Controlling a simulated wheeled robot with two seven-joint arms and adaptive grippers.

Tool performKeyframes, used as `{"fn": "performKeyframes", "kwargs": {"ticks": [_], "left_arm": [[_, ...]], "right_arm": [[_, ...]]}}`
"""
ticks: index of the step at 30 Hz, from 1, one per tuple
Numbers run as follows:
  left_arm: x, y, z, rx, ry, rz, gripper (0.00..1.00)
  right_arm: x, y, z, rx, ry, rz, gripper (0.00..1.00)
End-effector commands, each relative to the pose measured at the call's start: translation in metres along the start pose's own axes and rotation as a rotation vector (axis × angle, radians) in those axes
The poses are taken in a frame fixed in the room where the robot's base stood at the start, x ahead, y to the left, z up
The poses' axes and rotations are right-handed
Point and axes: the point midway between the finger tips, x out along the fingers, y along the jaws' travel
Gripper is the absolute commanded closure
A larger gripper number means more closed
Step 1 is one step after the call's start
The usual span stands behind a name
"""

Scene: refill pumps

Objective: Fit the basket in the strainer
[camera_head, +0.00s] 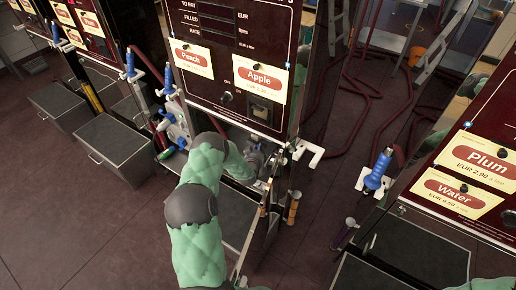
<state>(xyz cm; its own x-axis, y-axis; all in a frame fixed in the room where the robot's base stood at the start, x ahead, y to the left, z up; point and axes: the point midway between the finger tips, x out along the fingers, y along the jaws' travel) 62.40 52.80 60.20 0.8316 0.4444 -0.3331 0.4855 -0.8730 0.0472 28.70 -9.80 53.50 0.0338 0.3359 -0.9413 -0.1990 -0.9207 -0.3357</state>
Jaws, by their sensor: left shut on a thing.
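My left arm, in a green quilted sleeve, reaches up from the bottom centre to the lower front of the dark red pump marked Peach and Apple. My left gripper (264,160) is below the Apple label, at the open lower bay of this pump. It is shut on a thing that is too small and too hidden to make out. I cannot pick out the basket or the strainer with certainty among the grey parts there.
An open panel (262,236) stands beside the bay. An orange-and-grey cylinder (292,207) is close to its right. A blue-handled nozzle (378,170) hangs by the Plum and Water pump (474,172). Dark bins (112,148) stand at left. Red hoses (352,100) lie behind.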

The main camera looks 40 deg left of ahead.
Motion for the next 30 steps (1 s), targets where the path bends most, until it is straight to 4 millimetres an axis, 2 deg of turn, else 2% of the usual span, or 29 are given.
{"fn": "performKeyframes", "kwargs": {"ticks": [30], "left_arm": [[0.012, -0.002, 0.032, 0.000, 0.001, 0.000, 0.97]], "right_arm": [[0.000, 0.000, 0.000, 0.000, 0.000, 0.000, 0.60]]}}
